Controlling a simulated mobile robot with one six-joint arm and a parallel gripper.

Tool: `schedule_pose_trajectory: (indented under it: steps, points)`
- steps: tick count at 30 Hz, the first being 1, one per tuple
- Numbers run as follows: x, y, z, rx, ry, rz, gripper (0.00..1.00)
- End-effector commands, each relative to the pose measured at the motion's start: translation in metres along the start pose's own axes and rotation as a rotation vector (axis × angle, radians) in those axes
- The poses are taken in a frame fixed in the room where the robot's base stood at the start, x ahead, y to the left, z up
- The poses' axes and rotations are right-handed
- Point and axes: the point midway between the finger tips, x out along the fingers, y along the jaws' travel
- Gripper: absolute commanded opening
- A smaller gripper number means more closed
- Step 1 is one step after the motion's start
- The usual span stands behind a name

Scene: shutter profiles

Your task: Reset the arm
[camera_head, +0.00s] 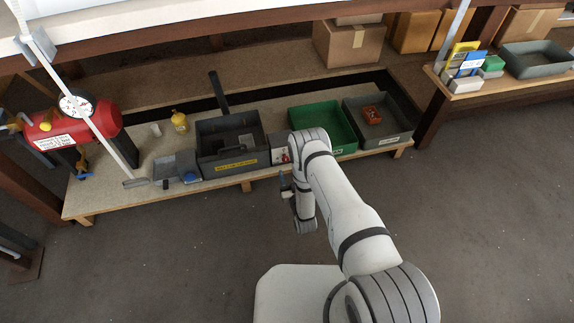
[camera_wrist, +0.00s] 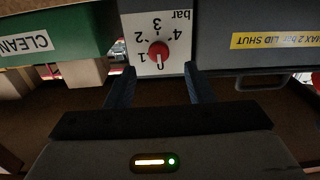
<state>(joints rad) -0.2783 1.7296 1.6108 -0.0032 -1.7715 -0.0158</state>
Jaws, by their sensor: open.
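My gripper (camera_wrist: 160,88) is open and empty in the wrist view. Its two dark fingers point at a panel with a red knob (camera_wrist: 159,48) on a white dial (camera_wrist: 133,25) marked in bar. The fingers appear on either side of the dial's lower edge, with nothing between them. The knob's mark seems to be near 0. In the head view my gripper (camera_head: 286,186) hangs in front of the bench edge, below the dial box (camera_head: 280,157), which my arm partly hides.
The low bench (camera_head: 105,197) holds a dark box (camera_head: 205,159) with a yellow label, a green bin (camera_head: 343,144) and a grey bin (camera_head: 399,137) containing a red item. A red tank (camera_head: 75,125) and a yellow bottle (camera_head: 179,121) stand left. The floor (camera_head: 480,200) at right is clear.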

Motion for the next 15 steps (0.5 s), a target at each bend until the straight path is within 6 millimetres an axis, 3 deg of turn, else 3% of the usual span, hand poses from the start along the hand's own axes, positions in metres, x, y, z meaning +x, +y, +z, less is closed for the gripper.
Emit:
schedule_pose_trajectory:
  steps: [6, 15]
  points:
    - [-0.019, -0.001, -0.001, 0.000, 0.000, 0.000, 0.48]
    - [-0.021, -0.001, 0.000, 0.000, 0.001, 0.000, 0.48]
